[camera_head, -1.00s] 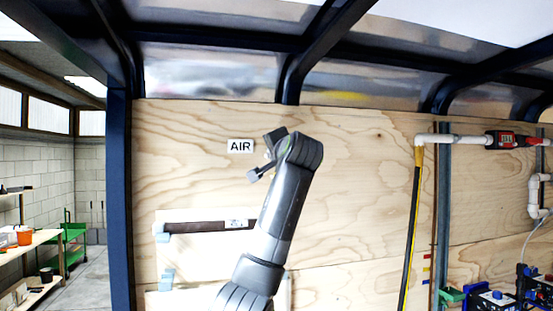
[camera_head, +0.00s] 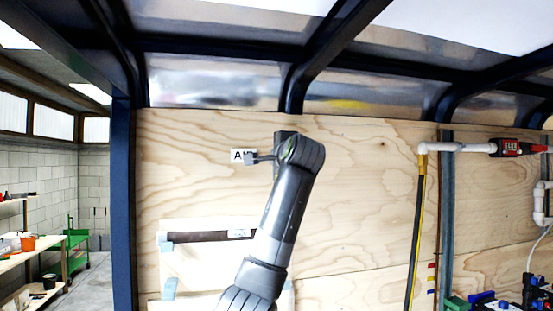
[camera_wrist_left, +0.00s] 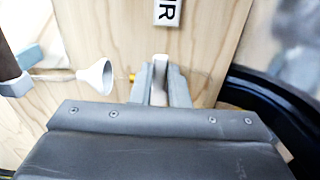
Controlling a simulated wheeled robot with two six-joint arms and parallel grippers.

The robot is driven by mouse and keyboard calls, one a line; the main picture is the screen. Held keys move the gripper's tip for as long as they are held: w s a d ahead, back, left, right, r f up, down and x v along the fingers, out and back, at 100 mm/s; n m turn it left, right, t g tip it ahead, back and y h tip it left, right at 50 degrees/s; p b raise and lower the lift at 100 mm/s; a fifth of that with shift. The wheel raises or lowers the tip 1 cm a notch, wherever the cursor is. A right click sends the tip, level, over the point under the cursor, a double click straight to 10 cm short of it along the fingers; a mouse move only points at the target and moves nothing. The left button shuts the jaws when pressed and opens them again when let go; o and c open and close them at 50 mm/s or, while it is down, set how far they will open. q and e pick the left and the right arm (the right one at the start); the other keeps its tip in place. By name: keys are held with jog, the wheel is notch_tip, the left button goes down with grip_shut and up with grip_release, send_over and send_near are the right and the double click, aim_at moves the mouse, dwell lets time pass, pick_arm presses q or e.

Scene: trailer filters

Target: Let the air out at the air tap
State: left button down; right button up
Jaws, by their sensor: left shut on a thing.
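The AIR label (camera_head: 238,156) is on the plywood wall in the head view. My left gripper (camera_head: 252,158) is in front of the label and covers its right part. In the left wrist view the label (camera_wrist_left: 167,12) is just beyond the fingertips. There my left gripper (camera_wrist_left: 160,70) is shut on a narrow pale piece (camera_wrist_left: 158,95), which seems to be the air tap's handle. The fingers hide most of the tap. A small yellow fitting (camera_wrist_left: 132,77) shows beside the fingers. My right gripper is not in view.
A white funnel-shaped piece (camera_wrist_left: 95,77) is left of the gripper in the wrist view. A dark horizontal pipe (camera_head: 200,236) is on the wall below.

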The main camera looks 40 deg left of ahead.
pick_arm(q)
jog(key=c, duration=1.4)
grip_release()
jog(key=shift+d, duration=0.1)
jog(key=b+v, duration=0.9)
jog(key=v, duration=0.8)
jog(key=shift+s, duration=0.2)
jog(key=shift+w+d, duration=0.1)
